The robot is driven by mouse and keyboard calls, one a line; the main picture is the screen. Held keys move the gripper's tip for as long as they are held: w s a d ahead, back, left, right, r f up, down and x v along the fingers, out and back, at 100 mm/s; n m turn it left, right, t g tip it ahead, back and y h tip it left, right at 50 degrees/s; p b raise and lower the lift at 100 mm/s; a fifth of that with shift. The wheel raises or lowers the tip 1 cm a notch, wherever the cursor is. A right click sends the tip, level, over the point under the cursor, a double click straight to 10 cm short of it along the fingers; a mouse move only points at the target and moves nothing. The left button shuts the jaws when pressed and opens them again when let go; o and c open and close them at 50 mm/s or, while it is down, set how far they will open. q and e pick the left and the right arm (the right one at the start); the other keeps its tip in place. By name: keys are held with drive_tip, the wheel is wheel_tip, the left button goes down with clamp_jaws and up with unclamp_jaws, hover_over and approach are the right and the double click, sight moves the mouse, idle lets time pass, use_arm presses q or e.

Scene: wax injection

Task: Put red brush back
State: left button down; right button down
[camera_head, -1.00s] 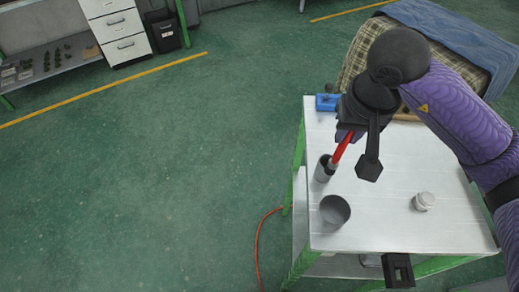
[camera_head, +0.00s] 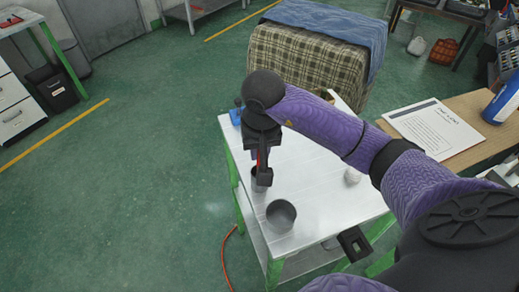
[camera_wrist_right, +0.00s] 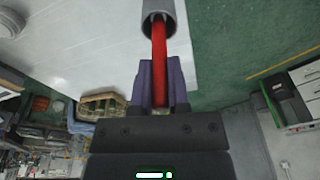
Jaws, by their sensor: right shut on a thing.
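The red brush (camera_wrist_right: 159,62) is in my right gripper (camera_wrist_right: 160,82), whose two purple fingers are closed around its handle. In the right wrist view the brush's far end goes into the mouth of a narrow grey cup (camera_wrist_right: 166,8). In the head view only a sliver of red shows beside my dark right gripper (camera_head: 262,158), just above the narrow cup (camera_head: 256,184) near the table's left edge. The brush tip inside the cup is hidden. My left gripper is not in view.
A wider grey pot (camera_head: 281,216) stands close by, nearer to me. A small white jar (camera_head: 352,176) is at the right of the white table (camera_head: 315,195). A blue object (camera_head: 236,116) sits at the far left corner. The table's middle is clear.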

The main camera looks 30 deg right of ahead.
drive_tip(key=c, duration=0.6)
unclamp_jaws()
drive_tip(key=shift+f, duration=0.1)
drive_tip(key=shift+r, duration=0.4)
drive_tip(key=r+p, duration=0.1)
drive_tip(key=r, duration=0.2)
drive_tip(key=s+r+p, duration=0.1)
drive_tip(key=r, duration=0.7)
drive_tip(key=shift+s+a+r+p, duration=0.2)
drive_tip(key=shift+s+a+p, duration=0.15)
drive_tip(key=shift+p, duration=0.05)
